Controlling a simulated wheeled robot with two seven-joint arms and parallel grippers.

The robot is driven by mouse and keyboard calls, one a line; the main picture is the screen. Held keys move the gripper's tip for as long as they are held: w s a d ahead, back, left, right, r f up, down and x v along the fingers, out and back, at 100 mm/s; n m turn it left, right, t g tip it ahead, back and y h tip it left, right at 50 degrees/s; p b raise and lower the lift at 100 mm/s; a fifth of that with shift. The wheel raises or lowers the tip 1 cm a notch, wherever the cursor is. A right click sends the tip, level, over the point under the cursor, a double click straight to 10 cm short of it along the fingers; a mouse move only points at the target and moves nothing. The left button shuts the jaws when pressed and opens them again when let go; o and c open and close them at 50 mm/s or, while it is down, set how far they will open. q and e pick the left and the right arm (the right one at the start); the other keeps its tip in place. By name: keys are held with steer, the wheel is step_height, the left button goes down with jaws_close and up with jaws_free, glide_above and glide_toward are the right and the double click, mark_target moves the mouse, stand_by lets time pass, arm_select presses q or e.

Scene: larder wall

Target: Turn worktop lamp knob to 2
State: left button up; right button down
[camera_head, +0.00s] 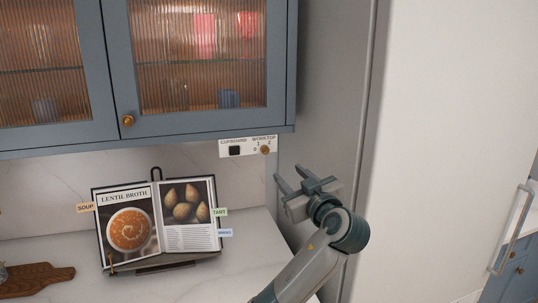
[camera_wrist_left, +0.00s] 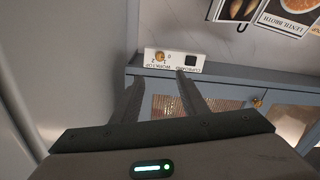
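The worktop lamp knob (camera_head: 265,150) is a small round brass knob on a white switch plate (camera_head: 224,152) under the wall cupboard. The marks 0, 1 and 2 stand around it; its pointer is too small to read. My left gripper (camera_head: 289,173) is open and empty, a little below and right of the knob, apart from it. In the left wrist view, which is upside down, the knob (camera_wrist_left: 160,57) shows beyond and between the two spread fingertips (camera_wrist_left: 159,77). My right gripper is in neither view.
A black cupboard switch (camera_head: 234,151) sits left of the knob. The blue glass-door cupboard (camera_head: 190,127) hangs just above. A tall grey panel (camera_head: 325,100) stands close at the right. A cookbook (camera_head: 160,218) on a stand and a wooden board (camera_head: 40,280) are on the worktop.

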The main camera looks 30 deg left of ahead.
arm_select(q)
steer(key=shift+w, duration=0.1)
steer(key=p, duration=0.9)
glide_toward(266, 152)
steer(key=x, duration=0.7)
steer(key=shift+r, duration=0.25)
steer(key=shift+w+a+f, duration=0.15)
steer(key=shift+w+a, duration=0.1)
steer(key=shift+a, duration=0.1)
steer(key=shift+c, duration=0.2)
jaws_close()
